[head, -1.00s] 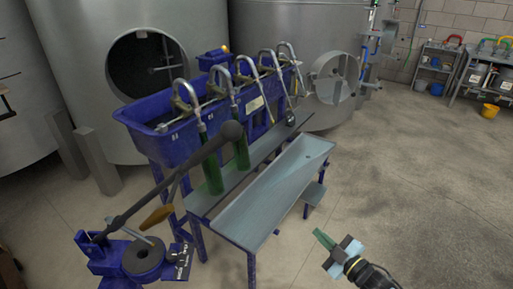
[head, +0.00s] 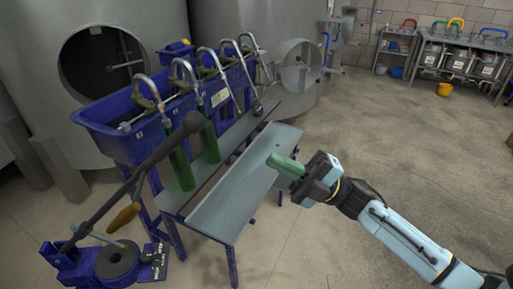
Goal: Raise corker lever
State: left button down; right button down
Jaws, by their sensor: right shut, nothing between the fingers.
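The blue corker (head: 108,266) stands at the lower left of the head view. Its long dark lever (head: 130,185) slants up and to the right, with a thick black grip (head: 188,123) at the upper end. The grip shows in front of the green bottles. A shorter piece with a brown wooden handle (head: 123,217) is below the lever. My right gripper (head: 280,163) has green fingers and is shut and empty. In the picture it overlaps the grey tray, right of the lever grip and apart from it. My left gripper is not in view.
A blue filler trough (head: 110,135) with several curved spouts stands behind. Green bottles (head: 180,165) hang under two spouts. The sloping grey tray (head: 225,205) lies between lever and right gripper. Steel tanks (head: 240,30) stand behind. The floor (head: 400,150) at right is clear.

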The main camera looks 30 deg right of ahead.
jog(key=p+x, duration=0.3)
jog(key=x, duration=1)
